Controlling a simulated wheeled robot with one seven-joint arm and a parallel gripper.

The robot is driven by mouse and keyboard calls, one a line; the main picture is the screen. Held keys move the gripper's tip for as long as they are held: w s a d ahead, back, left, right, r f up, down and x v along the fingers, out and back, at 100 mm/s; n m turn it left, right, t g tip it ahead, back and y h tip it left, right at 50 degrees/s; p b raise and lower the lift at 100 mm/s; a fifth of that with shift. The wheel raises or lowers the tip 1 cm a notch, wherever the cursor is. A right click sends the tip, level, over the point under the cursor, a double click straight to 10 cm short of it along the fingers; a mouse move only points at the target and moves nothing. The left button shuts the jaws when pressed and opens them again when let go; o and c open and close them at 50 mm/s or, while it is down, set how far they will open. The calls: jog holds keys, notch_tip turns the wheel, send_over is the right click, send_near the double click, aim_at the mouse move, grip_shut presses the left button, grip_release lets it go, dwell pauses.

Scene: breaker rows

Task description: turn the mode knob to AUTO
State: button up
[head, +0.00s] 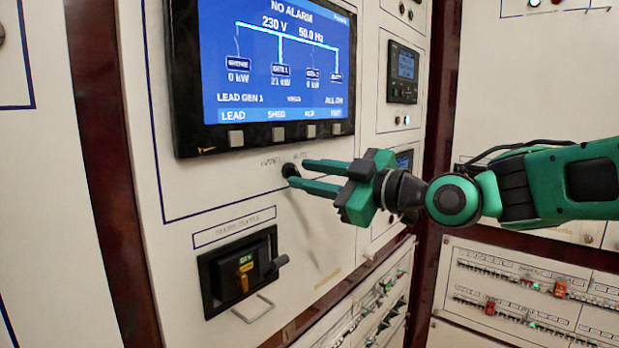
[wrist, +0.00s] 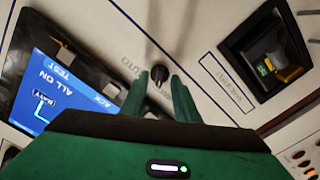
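The mode knob (head: 291,170) is a small dark knob on the white panel below the big screen. Faint lettering sits above it, apparently MANUAL at left and AUTO at right. My green gripper (head: 297,173) reaches in from the right, with its fingertips at the knob. In the wrist view the knob (wrist: 159,74) shows between the two fingertips (wrist: 160,77), with a small gap seeming to remain on each side. The gripper is open. I cannot tell which way the knob points.
The screen (head: 275,70) with its row of grey buttons is just above the fingers. A recessed black box (head: 240,272) with a yellow-and-black switch and a wire handle (head: 256,310) sits below left. Breaker rows (head: 535,290) line the lower right panels.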

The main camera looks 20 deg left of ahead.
jog(key=shift+w+a, duration=0.25)
jog(key=shift+a, duration=0.3)
grip_shut()
jog(key=shift+d, duration=0.15)
